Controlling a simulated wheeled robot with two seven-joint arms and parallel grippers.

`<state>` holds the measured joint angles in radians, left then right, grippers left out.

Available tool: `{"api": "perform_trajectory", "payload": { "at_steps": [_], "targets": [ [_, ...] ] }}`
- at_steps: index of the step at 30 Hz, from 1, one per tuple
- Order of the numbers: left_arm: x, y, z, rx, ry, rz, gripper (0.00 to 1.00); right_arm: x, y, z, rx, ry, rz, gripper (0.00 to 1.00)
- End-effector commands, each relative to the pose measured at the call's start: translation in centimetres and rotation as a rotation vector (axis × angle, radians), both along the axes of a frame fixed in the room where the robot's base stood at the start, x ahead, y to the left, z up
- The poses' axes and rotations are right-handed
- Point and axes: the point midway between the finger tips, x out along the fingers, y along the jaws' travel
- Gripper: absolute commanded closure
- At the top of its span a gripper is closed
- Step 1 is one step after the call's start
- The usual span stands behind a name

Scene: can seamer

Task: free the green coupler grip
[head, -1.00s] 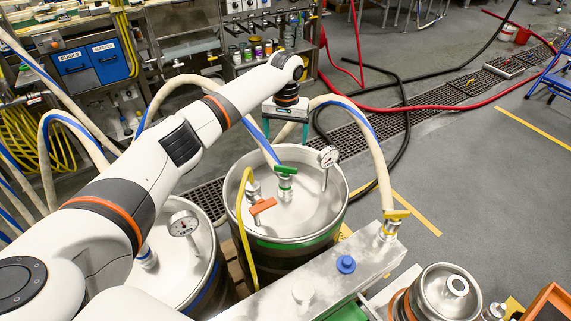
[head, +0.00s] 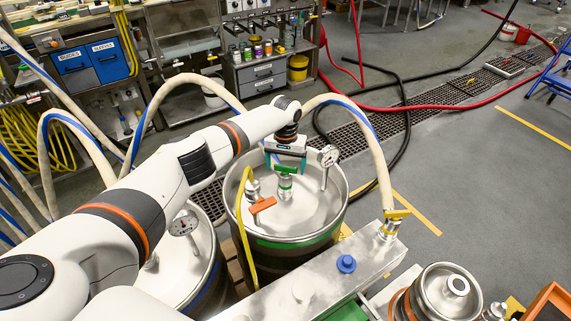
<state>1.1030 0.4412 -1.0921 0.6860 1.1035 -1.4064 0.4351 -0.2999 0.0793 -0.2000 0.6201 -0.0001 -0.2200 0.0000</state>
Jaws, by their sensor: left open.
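The green coupler grip (head: 286,169) sits on top of a metal fitting (head: 285,188) in the lid of the steel drum with the green band (head: 320,238). My left gripper (head: 286,161) is open, pointing down right above and behind the grip. Its teal fingers are spread to either side of the grip; whether they touch it I cannot tell. The upper part of the hose end at the coupler is hidden behind my gripper and arm. My right gripper is not in view.
On the same lid stand a dial gauge (head: 328,157) to the right and an orange handle (head: 262,205) with a yellow hose (head: 243,225) to the left. A pale hose (head: 380,160) drops to a yellow coupler grip (head: 396,214). Open floor lies right.

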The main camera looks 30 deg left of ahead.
Motion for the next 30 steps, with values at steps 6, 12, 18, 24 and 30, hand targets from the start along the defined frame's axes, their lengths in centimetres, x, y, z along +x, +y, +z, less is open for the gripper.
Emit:
{"api": "perform_trajectory", "payload": {
  "at_steps": [6, 12, 18, 24, 30],
  "targets": [
    [0.0, 0.0, 0.0, 0.0, 0.0, 0.0, 0.19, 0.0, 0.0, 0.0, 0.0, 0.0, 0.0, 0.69],
    [0.0, 0.0, 0.0, 0.0, 0.0, 0.0, 0.52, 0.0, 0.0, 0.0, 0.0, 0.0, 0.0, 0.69],
    [0.0, 0.0, 0.1, 0.0, 0.001, 0.009, 0.58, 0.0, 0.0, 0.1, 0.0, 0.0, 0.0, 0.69],
    [-0.1, -0.1, 0.2, -0.002, 0.003, 0.069, 0.58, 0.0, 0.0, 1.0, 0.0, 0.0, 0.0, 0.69],
    [-0.1, -0.2, 0.3, -0.004, 0.004, 0.201, 0.58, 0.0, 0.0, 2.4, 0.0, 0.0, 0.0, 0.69]
  ]
}}
